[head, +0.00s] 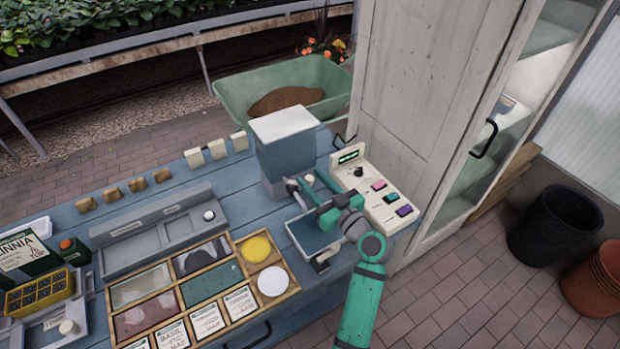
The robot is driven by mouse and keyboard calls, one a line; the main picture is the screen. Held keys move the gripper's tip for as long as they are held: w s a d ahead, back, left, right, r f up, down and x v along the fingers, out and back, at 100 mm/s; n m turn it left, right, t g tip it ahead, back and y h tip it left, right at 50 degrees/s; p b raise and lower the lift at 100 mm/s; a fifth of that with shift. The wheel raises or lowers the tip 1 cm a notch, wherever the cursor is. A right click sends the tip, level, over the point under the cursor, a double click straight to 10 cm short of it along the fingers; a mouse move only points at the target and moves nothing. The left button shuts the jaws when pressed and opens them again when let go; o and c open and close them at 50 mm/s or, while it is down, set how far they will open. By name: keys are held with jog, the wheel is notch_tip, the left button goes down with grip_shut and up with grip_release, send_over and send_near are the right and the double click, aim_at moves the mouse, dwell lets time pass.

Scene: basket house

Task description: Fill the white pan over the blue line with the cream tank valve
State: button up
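A grey tank (283,153) with a white lid stands near the back right of the blue bench. A small cream knob (309,179), probably the tank valve, shows low on its right side beside my gripper. A pan (291,232) with a pale rim and a dark blue inside sits in front of the tank; a dark handle is at its front. My arm covers part of the pan, and I cannot make out a line or the level in it. My teal gripper (308,187) is at the valve, above the pan; its finger gap and any contact are unclear.
A cream control panel (376,190) with coloured buttons stands right of my gripper, close to a tall pale cabinet (420,90). A wooden divided tray (245,308) and a grey rack (160,235) lie to the left. A green wheelbarrow (240,92) is behind the bench.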

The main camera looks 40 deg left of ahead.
jog(key=shift+x, duration=0.8)
jog(key=shift+s, duration=0.1)
grip_shut()
jog(key=shift+g, duration=0.3)
jog(key=shift+w+a+n+g+y, duration=0.25)
jog(key=shift+w+n+g, duration=0.2)
jog(key=shift+n+g, duration=0.45)
jog(key=shift+w+a+n+g+h, duration=0.15)
jog(key=shift+w+a+n+g, duration=0.2)
jog(key=shift+n+g, duration=1.1)
jog(key=shift+w+a+n+g+h, duration=0.15)
jog(key=shift+w+a+n+g, duration=0.4)
jog(key=shift+g, duration=1.45)
jog(key=shift+a+n+g+h, duration=0.2)
jog(key=shift+n+g, duration=1.1)
jog(key=shift+g, duration=0.45)
